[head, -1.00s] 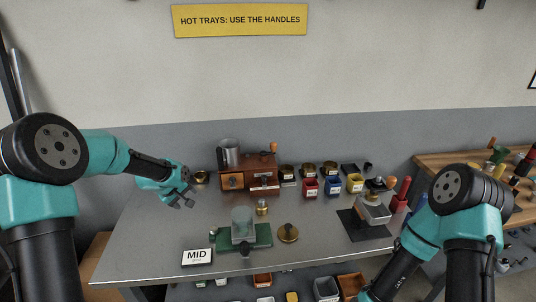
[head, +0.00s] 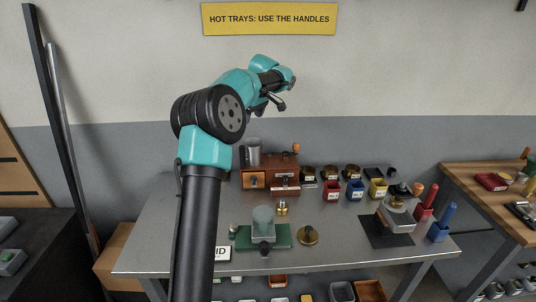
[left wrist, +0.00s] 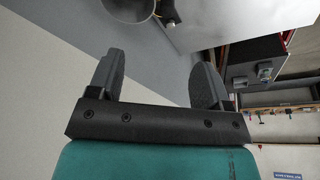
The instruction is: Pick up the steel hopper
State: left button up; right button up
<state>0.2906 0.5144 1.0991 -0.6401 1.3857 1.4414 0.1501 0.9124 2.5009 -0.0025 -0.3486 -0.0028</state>
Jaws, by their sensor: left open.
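A grey steel cylinder (head: 252,153), which looks like the steel hopper, stands upright at the left end of the wooden drawer box (head: 262,180) on the steel table. My left gripper (head: 285,93) is raised well above and to the right of it, against the wall in the picture. It is empty and touches nothing. In the left wrist view the two fingers (left wrist: 163,80) are spread wide with nothing between them. A round grey object (left wrist: 128,8) is cut off at the top edge there; I cannot tell what it is. My right gripper is out of view.
A glass jar stands on a green base (head: 282,236), with a brass disc (head: 308,235) beside it. Red (head: 331,190), blue and yellow bins stand right of the box. A metal device sits on a black mat (head: 386,231).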

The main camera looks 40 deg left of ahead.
aim_at(242, 149)
pick_arm(q)
jog(key=shift+s+a+f, duration=0.1)
jog(key=x, duration=1.2)
jog(key=shift+f, duration=0.1)
jog(key=shift+s+x, duration=0.15)
jog(key=shift+x, duration=1.15)
jog(key=shift+s+x, duration=0.1)
jog(key=shift+x, duration=1.15)
jog(key=shift+a, duration=0.15)
jog(key=shift+c, duration=0.2)
jog(key=c, duration=0.9)
